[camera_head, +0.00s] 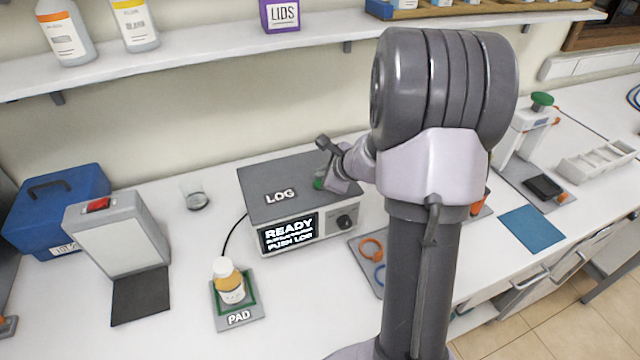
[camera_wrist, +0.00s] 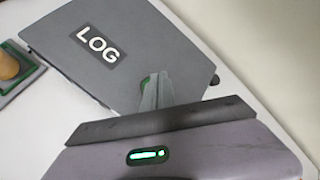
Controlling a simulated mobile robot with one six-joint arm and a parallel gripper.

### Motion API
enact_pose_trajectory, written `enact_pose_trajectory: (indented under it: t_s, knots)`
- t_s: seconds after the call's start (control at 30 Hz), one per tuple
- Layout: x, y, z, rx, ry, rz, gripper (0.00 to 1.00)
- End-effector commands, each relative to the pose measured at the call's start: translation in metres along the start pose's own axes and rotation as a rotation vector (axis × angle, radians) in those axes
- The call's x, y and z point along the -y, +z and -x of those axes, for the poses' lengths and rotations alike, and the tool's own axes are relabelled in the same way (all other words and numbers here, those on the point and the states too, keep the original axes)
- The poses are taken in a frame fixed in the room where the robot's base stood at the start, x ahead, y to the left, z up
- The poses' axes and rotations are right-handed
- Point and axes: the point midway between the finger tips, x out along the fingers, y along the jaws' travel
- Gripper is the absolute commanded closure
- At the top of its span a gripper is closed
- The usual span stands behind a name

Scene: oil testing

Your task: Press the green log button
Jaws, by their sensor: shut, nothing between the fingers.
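The grey log box (camera_head: 290,183) stands on the white bench, with "LOG" on its top and a screen (camera_head: 289,234) reading "READY" and "PUSH LOG". The green log button (camera_head: 319,183) is on the box top, partly hidden by my gripper (camera_head: 328,182). In the wrist view a bit of the green button (camera_wrist: 146,82) shows beside the shut fingertips (camera_wrist: 157,82). My gripper is shut and empty, right at the button. I cannot tell whether it touches or presses it.
A bottle with amber liquid (camera_head: 230,285) stands on the pad (camera_head: 240,317) in front of the box. A glass beaker (camera_head: 194,195) stands to its left. A grey mat with orange and blue rings (camera_head: 371,249) lies at the right. A shelf (camera_head: 200,65) runs above.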

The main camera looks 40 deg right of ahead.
Motion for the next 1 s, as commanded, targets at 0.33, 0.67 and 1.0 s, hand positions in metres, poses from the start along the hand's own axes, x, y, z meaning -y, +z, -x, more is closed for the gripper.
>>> enact_pose_trajectory:
  t_s: [0.33,0.67,1.0]
  knots:
    - [-0.0031,-0.0031,-0.0043,0.0,0.0,0.001,1.0]
    - [-0.004,-0.004,-0.0055,0.0,0.0,0.001,1.0]
    - [-0.0056,-0.0057,-0.0078,0.0,0.0,0.001,1.0]
